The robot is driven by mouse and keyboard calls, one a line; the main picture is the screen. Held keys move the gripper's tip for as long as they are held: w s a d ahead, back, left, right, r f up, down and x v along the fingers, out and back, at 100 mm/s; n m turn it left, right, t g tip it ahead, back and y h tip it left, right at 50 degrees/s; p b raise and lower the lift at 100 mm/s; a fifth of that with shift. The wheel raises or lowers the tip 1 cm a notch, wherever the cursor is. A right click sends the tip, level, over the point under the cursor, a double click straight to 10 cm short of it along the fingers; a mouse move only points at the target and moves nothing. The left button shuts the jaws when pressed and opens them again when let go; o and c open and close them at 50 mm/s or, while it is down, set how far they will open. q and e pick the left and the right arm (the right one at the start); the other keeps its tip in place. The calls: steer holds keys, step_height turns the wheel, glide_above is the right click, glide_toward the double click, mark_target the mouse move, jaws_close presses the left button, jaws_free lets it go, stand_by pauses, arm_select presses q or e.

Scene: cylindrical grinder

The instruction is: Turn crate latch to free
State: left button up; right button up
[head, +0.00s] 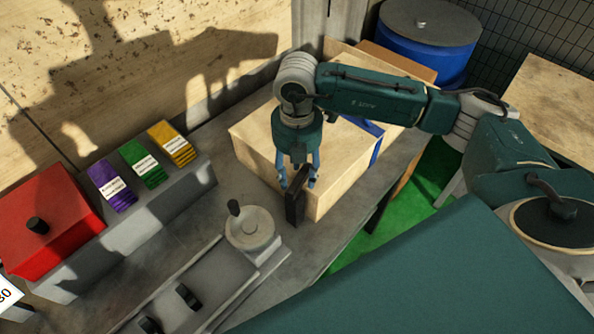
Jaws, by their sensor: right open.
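A light wooden crate (255,135) stands on the grey bench with a blue strap (376,150) at its right part. A dark upright latch piece (294,205) is at the crate's near face, close to its front corner. My right gripper (298,184) comes down from above with its blue fingers open, around or just beside the top of the dark latch. I cannot tell whether the fingers touch it. My left gripper is not in the head view.
A grey machine part with a round knob-topped dial (252,228) lies left of the crate's front. A red box (45,220) and purple, green and yellow packs (172,143) stand at left. A blue drum (425,45) is behind. Bare bench lies between crate and packs.

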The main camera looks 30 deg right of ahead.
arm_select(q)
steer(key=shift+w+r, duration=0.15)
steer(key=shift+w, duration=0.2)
arm_select(e)
steer(key=shift+f, duration=0.5)
jaws_close()
steer(key=shift+d, duration=0.1)
